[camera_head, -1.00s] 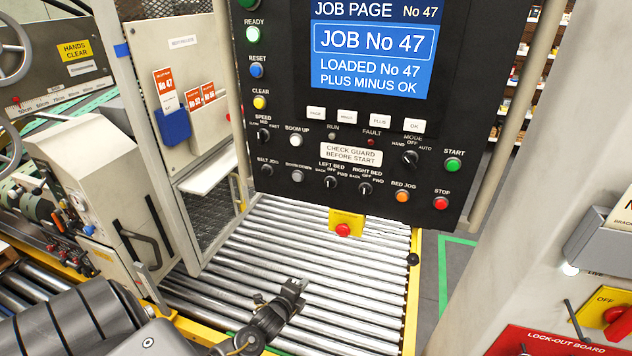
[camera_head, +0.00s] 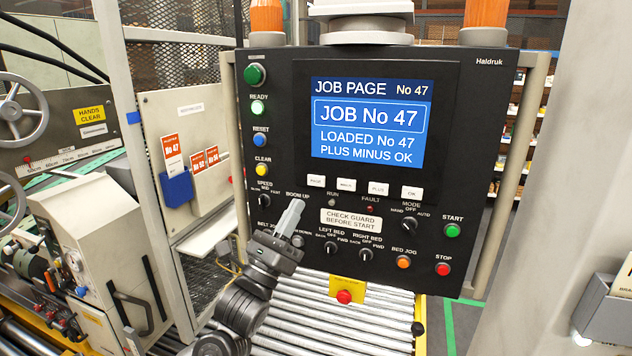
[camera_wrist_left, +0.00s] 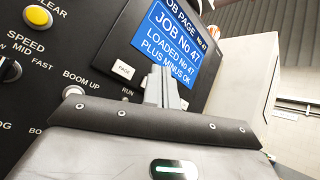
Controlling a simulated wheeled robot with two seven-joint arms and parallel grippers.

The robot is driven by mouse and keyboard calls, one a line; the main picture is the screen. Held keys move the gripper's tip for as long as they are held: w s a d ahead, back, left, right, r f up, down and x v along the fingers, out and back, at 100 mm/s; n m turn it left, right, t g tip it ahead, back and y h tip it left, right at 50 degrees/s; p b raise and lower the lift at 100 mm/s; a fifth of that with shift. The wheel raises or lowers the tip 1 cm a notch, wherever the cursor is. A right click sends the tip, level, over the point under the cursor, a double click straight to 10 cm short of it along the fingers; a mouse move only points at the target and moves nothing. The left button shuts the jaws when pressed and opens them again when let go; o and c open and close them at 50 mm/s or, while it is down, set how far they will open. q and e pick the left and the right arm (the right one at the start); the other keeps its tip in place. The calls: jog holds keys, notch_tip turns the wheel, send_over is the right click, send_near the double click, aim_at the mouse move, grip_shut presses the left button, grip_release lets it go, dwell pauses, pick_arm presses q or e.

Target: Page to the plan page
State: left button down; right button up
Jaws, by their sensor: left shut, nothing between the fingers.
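The black control panel (camera_head: 290,120) carries a blue screen (camera_head: 367,125) that reads JOB PAGE, JOB No 47, LOADED No 47, PLUS MINUS OK. Below the screen is a row of white keys: PAGE (camera_head: 316,181), MINUS (camera_head: 346,185), PLUS (camera_head: 378,188) and OK (camera_head: 411,192). My left gripper (camera_head: 291,216) is shut and empty, pointing up in front of the panel, below and left of the PAGE key. In the left wrist view its fingers (camera_wrist_left: 162,88) show right of the PAGE key (camera_wrist_left: 123,70), and MINUS is hidden behind them. I cannot see contact with any key. My right gripper is not in view.
Switches and lit buttons surround the keys, including START (camera_head: 452,230), STOP (camera_head: 442,269) and BED JOG (camera_head: 403,262). A red button on a yellow plate (camera_head: 346,291) sits below the panel. A roller bed (camera_head: 330,325) lies underneath. A grey post (camera_head: 545,220) stands at right.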

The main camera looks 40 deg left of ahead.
pick_arm(q)
jog(key=shift+s+r, duration=0.15)
jog(key=shift+r, duration=0.1)
send_near(321, 170)
jog(key=shift+s+d+r+b+x, duration=0.15)
jog(key=shift+b+x, duration=0.1)
jog(key=shift+x, duration=0.7)
jog(key=shift+s+d+r+b+x, duration=0.1)
jog(key=shift+r+b+x, duration=0.1)
jog(key=shift+x, duration=0.7)
jog(key=shift+w+a, duration=0.1)
jog(key=shift+w, duration=0.05)
dwell(0.9)
jog(key=shift+w, duration=0.25)
jog(key=shift+w+a, duration=0.2)
jog(key=shift+w, duration=0.1)
dwell(0.7)
jog(key=shift+s, duration=0.1)
jog(key=shift+s+d, duration=0.3)
jog(key=shift+s, duration=0.35)
